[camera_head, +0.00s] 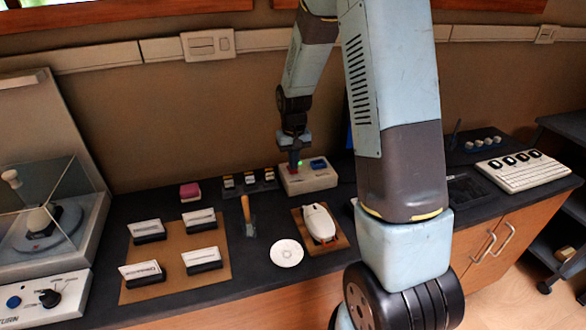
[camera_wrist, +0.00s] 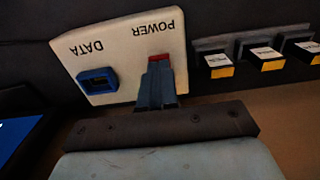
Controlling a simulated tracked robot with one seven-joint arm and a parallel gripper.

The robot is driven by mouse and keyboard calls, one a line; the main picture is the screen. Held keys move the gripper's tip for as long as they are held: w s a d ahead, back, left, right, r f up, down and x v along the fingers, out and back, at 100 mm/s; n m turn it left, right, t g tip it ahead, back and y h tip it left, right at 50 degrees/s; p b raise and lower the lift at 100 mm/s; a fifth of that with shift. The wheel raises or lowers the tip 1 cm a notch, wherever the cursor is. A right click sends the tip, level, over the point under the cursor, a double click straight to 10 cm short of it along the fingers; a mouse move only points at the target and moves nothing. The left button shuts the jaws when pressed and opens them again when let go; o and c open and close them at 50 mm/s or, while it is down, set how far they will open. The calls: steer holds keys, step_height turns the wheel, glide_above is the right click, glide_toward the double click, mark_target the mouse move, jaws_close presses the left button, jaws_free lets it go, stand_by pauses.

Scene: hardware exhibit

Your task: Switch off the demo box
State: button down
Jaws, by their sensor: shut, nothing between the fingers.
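The demo box (camera_head: 318,181) is a pale box on the dark counter, below my gripper (camera_head: 293,162). In the wrist view the demo box (camera_wrist: 118,30) shows the words POWER and DATA upside down. A red switch (camera_wrist: 159,57) sits by POWER, and a blue port (camera_wrist: 97,82) sits by DATA. My gripper (camera_wrist: 158,72) is shut and empty, with its fingertips at the red switch. They partly cover the switch, and I cannot tell whether they touch it.
Several black holders with yellow-marked labels (camera_wrist: 266,58) stand beside the box. A wooden-handled tool (camera_head: 246,208), a white mouse-like device (camera_head: 320,222) and a white disc (camera_head: 286,253) lie in front. A white keyboard-like panel (camera_head: 522,171) is at the right.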

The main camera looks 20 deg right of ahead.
steer(key=shift+f, duration=0.45)
stand_by(0.4)
steer(key=shift+r, duration=3.5)
steer(key=s+r+t, duration=0.3)
steer(key=s+r, duration=0.9)
steer(key=r, duration=0.3)
steer(key=s+r+t, duration=0.1)
steer(key=s+r, duration=0.2)
steer(key=s, duration=0.5)
steer(key=s+r+t, duration=0.1)
steer(key=s+r, duration=0.2)
steer(key=s, duration=0.5)
steer(key=shift+s+d+r+t, duration=0.15)
steer(key=shift+d+r+t, duration=0.05)
steer(key=shift+t, duration=0.1)
